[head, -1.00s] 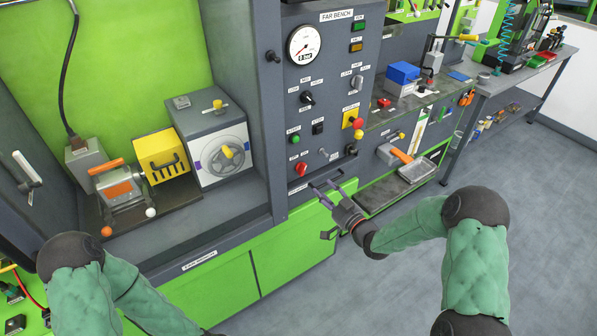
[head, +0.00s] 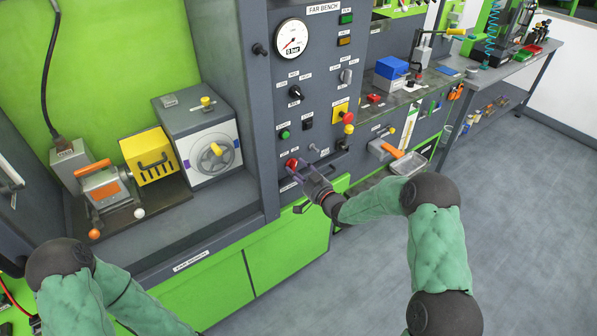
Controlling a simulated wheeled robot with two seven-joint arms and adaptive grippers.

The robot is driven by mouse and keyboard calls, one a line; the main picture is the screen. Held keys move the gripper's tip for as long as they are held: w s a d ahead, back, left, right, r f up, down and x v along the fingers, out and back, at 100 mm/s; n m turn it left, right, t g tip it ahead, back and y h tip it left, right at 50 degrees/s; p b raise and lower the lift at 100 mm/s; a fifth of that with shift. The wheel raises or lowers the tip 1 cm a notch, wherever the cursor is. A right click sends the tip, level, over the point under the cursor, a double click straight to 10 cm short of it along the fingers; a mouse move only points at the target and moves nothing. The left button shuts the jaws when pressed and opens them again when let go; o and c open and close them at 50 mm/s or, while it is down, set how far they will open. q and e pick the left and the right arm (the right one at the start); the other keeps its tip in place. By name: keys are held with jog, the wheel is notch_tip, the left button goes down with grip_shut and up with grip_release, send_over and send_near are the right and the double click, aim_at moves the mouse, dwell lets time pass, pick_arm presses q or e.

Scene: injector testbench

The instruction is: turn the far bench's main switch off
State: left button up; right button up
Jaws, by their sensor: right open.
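The far bench's control panel (head: 325,90) carries a "FAR BENCH" label at its top. A red rotary knob (head: 291,163) sits at the panel's lower left, seemingly the main switch; its small label and exact setting are too small to read. My right gripper (head: 303,168) is open in front of the panel's lower part, with its fingers close to the red knob and partly overlapping it in the head view. I cannot tell whether they touch it. My left arm shows at the lower left, but its gripper is out of view.
A pressure gauge (head: 291,39), a black selector (head: 295,92), a green button (head: 284,134) and a red mushroom button on a yellow plate (head: 341,112) share the panel. A yellow box (head: 150,155) and a grey handwheel unit (head: 205,140) stand left. Floor at right is clear.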

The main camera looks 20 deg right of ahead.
grip_shut()
jog(key=shift+d+r+n+b, duration=0.1)
jog(key=shift+r+n+b, duration=0.05)
jog(key=shift+n+b, duration=4.2)
jog(key=shift+m+b, duration=0.25)
jog(key=shift+b, duration=0.15)
grip_release()
